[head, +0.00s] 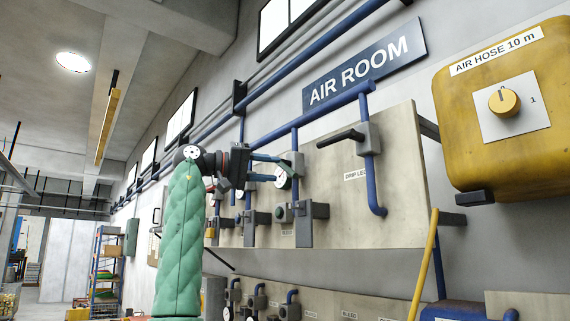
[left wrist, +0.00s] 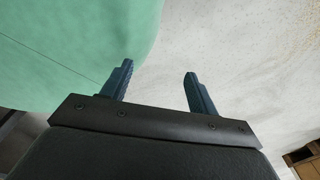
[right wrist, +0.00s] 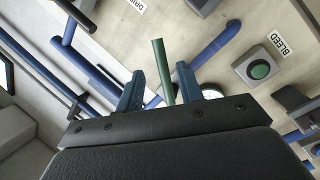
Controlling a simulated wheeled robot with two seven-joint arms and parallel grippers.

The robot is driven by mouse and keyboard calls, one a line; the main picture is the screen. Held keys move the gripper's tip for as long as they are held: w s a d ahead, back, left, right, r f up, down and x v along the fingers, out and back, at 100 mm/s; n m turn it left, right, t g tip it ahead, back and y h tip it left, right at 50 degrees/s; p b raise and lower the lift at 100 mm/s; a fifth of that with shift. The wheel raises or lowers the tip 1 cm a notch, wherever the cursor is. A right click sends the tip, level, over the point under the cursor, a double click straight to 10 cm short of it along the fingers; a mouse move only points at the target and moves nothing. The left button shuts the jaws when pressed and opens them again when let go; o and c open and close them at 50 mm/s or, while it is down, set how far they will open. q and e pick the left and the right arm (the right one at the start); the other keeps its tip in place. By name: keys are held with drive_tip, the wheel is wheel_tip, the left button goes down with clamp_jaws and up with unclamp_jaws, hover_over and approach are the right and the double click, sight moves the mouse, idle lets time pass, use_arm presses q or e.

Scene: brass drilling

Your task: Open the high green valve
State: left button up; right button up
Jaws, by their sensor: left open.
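A green lever (right wrist: 163,70), the handle of the valve, stands between the fingers of my right gripper (right wrist: 160,85) in the right wrist view, with a gap visible on each side. My right gripper (head: 270,168) is open and close to the panel (head: 400,190) in the head view, at the upper row of pipes. I cannot make out the green lever in the head view. My left gripper (left wrist: 157,80) is open and empty in the left wrist view, facing a pale wall surface (left wrist: 240,50).
A black-handled valve (head: 340,138) on a blue pipe is to the right. A green button (right wrist: 260,70) labelled BLEED and a blue pipe (right wrist: 218,45) are close to my right gripper. A yellow air hose box (head: 500,130) hangs at the far right.

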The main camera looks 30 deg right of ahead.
sight(286, 171)
drive_tip(key=shift+w+d+f, duration=0.1)
drive_tip(key=shift+w+d, duration=0.05)
drive_tip(key=shift+d, duration=0.25)
drive_tip(key=shift+r+p+x, duration=0.2)
drive_tip(key=shift+p+x, duration=0.75)
drive_tip(key=shift+x, duration=0.05)
drive_tip(key=p+x, duration=0.2)
drive_tip(key=x, duration=0.2)
drive_tip(key=shift+d+f, duration=0.1)
drive_tip(key=shift+d, duration=0.05)
use_arm(q)
drive_tip(key=s+r, duration=0.1)
drive_tip(key=r, duration=0.1)
drive_tip(key=s+r, duration=0.1)
drive_tip(key=shift+a+r+p, duration=0.1)
drive_tip(key=shift+r+p, duration=0.2)
drive_tip(key=shift+r, duration=0.05)
use_arm(e)
drive_tip(key=shift+s+d+f, duration=0.1)
drive_tip(key=shift+s+d, duration=0.1)
drive_tip(key=shift+d, duration=0.25)
use_arm(q)
drive_tip(key=shift+s, duration=0.1)
use_arm(e)
drive_tip(key=shift+s, duration=0.1)
use_arm(q)
drive_tip(key=shift+a, duration=0.1)
use_arm(e)
clamp_jaws()
